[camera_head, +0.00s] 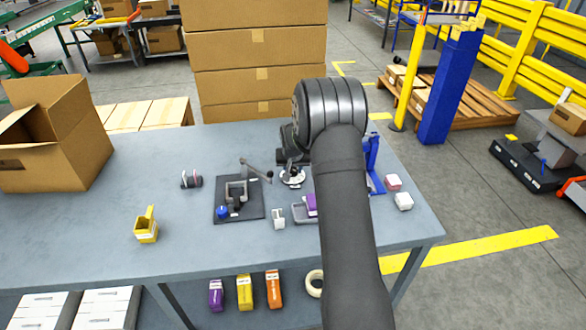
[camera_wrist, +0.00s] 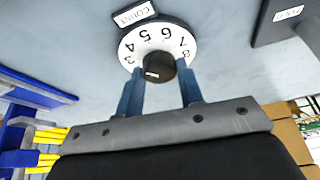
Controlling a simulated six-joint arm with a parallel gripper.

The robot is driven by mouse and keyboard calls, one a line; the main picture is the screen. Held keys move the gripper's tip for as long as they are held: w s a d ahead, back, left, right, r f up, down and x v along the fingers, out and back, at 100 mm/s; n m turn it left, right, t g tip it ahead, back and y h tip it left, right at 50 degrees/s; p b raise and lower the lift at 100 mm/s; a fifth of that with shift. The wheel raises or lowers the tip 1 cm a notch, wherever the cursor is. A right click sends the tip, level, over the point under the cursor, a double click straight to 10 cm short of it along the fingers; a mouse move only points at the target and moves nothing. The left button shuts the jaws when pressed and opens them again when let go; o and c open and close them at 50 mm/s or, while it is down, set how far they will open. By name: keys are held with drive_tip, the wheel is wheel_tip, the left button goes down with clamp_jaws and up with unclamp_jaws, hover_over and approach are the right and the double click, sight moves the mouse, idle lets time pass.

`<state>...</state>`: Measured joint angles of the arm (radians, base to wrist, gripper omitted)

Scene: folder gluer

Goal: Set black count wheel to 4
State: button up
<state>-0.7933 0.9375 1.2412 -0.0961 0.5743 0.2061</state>
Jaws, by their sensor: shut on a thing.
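The black count wheel (camera_wrist: 155,67) is a round black knob on a white dial (camera_wrist: 150,42) with numbers around its rim. In the wrist view the dial appears turned over, with 3, 4, 5 and 6 readable along its left and top. A small white mark shows on the near side of the knob; I cannot tell which number it points at. My gripper (camera_wrist: 159,68) is shut on the knob, one blue finger on each side. In the head view the white dial (camera_head: 292,177) shows beside my arm, which hides much of the area.
A COUNT label (camera_wrist: 134,14) lies beside the dial. A dark plate with a lever fixture (camera_head: 238,200) stands left of the dial. A blue stand (camera_head: 372,165) is to the right. A yellow holder (camera_head: 146,226) and an open box (camera_head: 55,135) are farther left.

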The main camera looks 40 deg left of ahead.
idle(0.3)
drive_tip(key=o, duration=1)
drive_tip(key=v, duration=1.7)
drive_tip(key=shift+r, duration=0.2)
drive_tip(key=shift+s, duration=0.15)
drive_tip(key=x, duration=1.7)
drive_tip(key=shift+f, duration=0.2)
